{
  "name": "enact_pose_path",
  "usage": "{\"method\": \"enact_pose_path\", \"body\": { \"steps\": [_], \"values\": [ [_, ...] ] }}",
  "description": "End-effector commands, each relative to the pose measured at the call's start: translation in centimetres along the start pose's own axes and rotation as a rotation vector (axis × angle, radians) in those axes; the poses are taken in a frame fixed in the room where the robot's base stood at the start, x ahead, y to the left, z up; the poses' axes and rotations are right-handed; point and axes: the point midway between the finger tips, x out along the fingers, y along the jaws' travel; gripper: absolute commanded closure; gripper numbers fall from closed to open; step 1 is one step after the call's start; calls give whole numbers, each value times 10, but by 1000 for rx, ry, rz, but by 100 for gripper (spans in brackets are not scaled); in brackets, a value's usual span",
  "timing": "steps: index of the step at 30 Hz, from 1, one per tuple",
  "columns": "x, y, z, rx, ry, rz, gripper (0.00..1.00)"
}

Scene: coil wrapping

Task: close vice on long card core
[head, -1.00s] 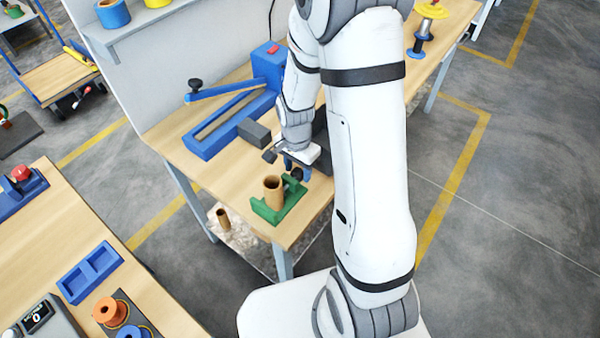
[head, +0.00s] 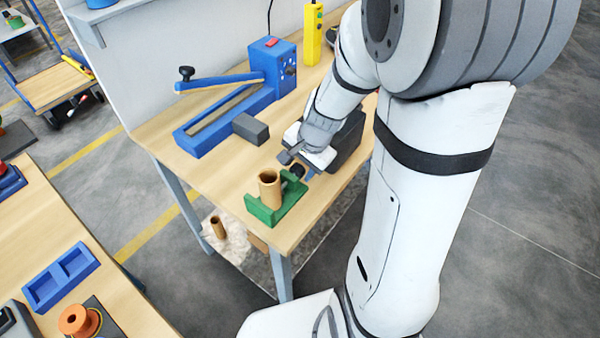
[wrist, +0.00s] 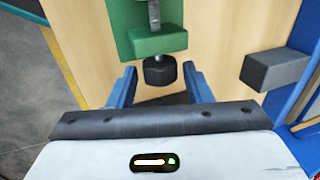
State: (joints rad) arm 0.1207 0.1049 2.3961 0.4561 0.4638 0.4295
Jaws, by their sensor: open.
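The long card core (head: 269,191), a brown tube, stands upright in the green vice (head: 262,214) near the front corner of the wooden bench. In the wrist view, part of the green vice (wrist: 158,41) shows with its grey screw (wrist: 154,14) and black knob (wrist: 160,71); the core is out of that view. My gripper (wrist: 160,72) is open, with one blue finger on each side of the knob and gaps between. In the head view, my gripper (head: 297,171) is at the vice's knob side, and the fingers are partly hidden.
A grey block (head: 251,129) and a blue lever machine (head: 226,115) are behind the vice. A dark box (head: 348,140) is close to my wrist on the right. Another brown tube (head: 218,227) stands on the lower shelf. Bare bench top lies left of the vice.

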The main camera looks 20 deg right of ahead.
Motion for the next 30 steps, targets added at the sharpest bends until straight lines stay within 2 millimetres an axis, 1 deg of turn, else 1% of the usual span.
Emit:
{"method": "enact_pose_path", "body": {
  "steps": [5, 8, 12, 26, 30],
  "values": [
    [0, 0, 0, 0, 0, 0, 55],
    [4, 2, -1, 3, 1, -17, 55],
    [8, 4, -1, 4, 2, -69, 55],
    [9, 9, -1, 3, 3, -253, 55],
    [6, 10, -1, 3, 1, -301, 55]
  ]
}}
